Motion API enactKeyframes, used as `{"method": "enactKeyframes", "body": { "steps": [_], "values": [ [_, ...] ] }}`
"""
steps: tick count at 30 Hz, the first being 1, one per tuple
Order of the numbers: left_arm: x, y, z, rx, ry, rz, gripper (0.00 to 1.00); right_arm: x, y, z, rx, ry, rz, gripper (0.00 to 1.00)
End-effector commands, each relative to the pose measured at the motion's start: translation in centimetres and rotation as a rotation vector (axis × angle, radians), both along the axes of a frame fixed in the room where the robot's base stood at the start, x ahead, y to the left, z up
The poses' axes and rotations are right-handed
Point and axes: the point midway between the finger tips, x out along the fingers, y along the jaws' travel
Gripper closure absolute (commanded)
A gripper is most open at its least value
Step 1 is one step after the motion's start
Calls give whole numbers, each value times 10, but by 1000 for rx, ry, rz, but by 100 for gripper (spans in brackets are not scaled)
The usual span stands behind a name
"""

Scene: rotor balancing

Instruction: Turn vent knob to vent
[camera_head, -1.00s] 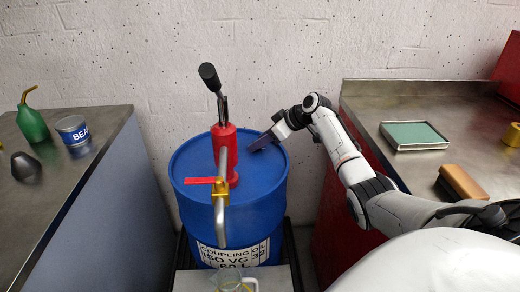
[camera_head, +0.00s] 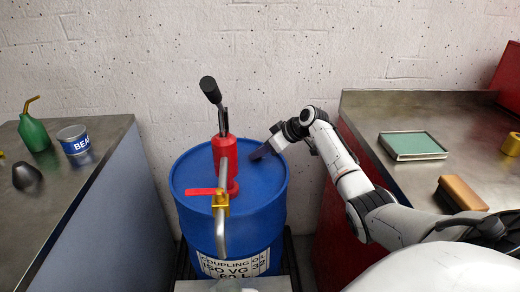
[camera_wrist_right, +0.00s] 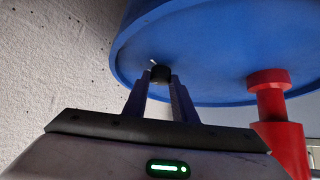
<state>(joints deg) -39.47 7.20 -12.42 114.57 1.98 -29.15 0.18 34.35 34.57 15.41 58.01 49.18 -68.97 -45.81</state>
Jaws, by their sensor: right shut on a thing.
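The blue drum (camera_head: 255,215) stands upright with a red hand pump (camera_head: 225,165) on its lid. In the right wrist view, the vent knob (camera_wrist_right: 160,72) is a small black knob on the blue lid, with a short white mark beside it. My right gripper (camera_wrist_right: 160,88) is shut on it, one finger on each side. In the head view my right gripper (camera_head: 260,153) is at the lid's back right, and its dark fingers hide the knob. Which setting the knob points to cannot be told. My left gripper is not in view.
The pump's lever (camera_head: 211,90), grey spout (camera_head: 221,235) and red-handled brass valve (camera_head: 220,204) are left of my right gripper. A bench with a green oil can (camera_head: 34,133) is at left. The right bench (camera_head: 400,105) holds a green-topped tray (camera_head: 413,145) and a brush (camera_head: 461,193).

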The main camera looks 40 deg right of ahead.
Motion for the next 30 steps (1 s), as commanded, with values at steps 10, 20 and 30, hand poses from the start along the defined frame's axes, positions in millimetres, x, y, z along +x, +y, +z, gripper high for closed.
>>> {"method": "enactKeyframes", "body": {
  "steps": [10, 20, 30],
  "values": [
    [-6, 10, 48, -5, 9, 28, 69, -1, 5, 10, 1, 3, -239, 98],
    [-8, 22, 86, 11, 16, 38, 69, 1, 9, 5, 1, 1, -538, 98],
    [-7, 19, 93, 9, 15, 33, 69, 2, 11, 0, 3, 0, -770, 98]
  ]
}}
